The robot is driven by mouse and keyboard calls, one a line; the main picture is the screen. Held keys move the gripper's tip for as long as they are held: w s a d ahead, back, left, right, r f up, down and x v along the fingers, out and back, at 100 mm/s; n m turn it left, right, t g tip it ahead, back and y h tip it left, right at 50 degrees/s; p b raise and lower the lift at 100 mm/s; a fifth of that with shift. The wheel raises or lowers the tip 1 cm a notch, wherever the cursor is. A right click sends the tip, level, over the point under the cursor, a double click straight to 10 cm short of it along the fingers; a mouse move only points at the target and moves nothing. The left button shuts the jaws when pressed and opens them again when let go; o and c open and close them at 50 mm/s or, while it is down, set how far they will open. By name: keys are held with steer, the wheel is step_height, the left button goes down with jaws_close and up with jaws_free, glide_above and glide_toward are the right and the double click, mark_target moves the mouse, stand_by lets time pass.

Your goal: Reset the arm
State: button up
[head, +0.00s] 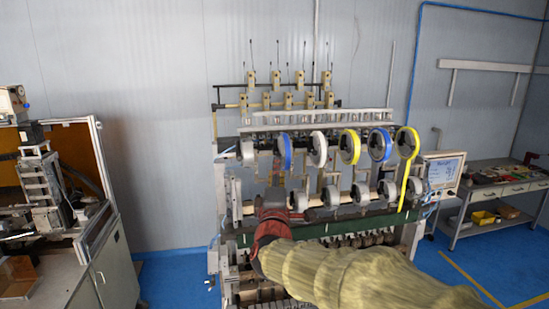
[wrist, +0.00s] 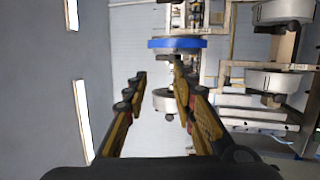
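My arm, in a yellowish sleeve with a red and black wrist section, reaches from the lower right of the head view to the front of the coil winder (head: 350,228). My gripper (wrist: 159,72) shows in the wrist view with its two yellow and black fingers apart and nothing visibly held. In the head view its fingers are mostly hidden or too small to make out. Beyond the fingers in the wrist view are a grey wheel (wrist: 165,102) and a blue-banded wheel (wrist: 175,43). I cannot tell how far they are from the fingertips.
The winder has a row of upper wheels with coloured bands, including a yellow one (head: 349,147), and grey wheels below. A monitor (head: 444,172) is at its right. A cabinet machine (head: 108,265) stands left, a workbench (head: 490,188) right. Blue floor (head: 170,278) is clear between.

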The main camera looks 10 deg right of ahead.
steer(key=a+f+m+g+y, duration=0.4)
steer(key=a+f+y, duration=0.15)
steer(key=f, duration=0.65)
steer(key=s+a+f+m+g+y+b, duration=0.1)
steer(key=s+a+f+m+g, duration=0.15)
steer(key=s+f, duration=0.3)
steer(key=s+a+f+m+g+y+b, duration=0.1)
steer(key=s+f+g+b, duration=0.2)
steer(key=f, duration=0.4)
steer(key=s+d+f+m+g+b, duration=0.1)
steer(key=s+d+f+m+b, duration=0.1)
steer(key=s+d+f+b, duration=0.2)
steer(key=s+d+f+m+g+h+b, duration=0.1)
steer(key=s+d+f+m+g+b, duration=0.1)
steer(key=s+f+b, duration=0.8)
steer(key=s+d+f+m+g+h+b, duration=0.1)
steer(key=s+d+f+b, duration=0.5)
steer(key=s, duration=1.1)
step_height(320, 180, down, 4)
steer(key=shift+s+f+m+g+b, duration=0.35)
steer(key=shift+m+g+b, duration=0.3)
steer(key=shift+m, duration=0.6)
steer(key=shift+s+r+h, duration=0.1)
steer(key=shift+r+h, duration=0.05)
steer(key=shift+h, duration=0.1)
steer(key=shift+c, duration=0.3)
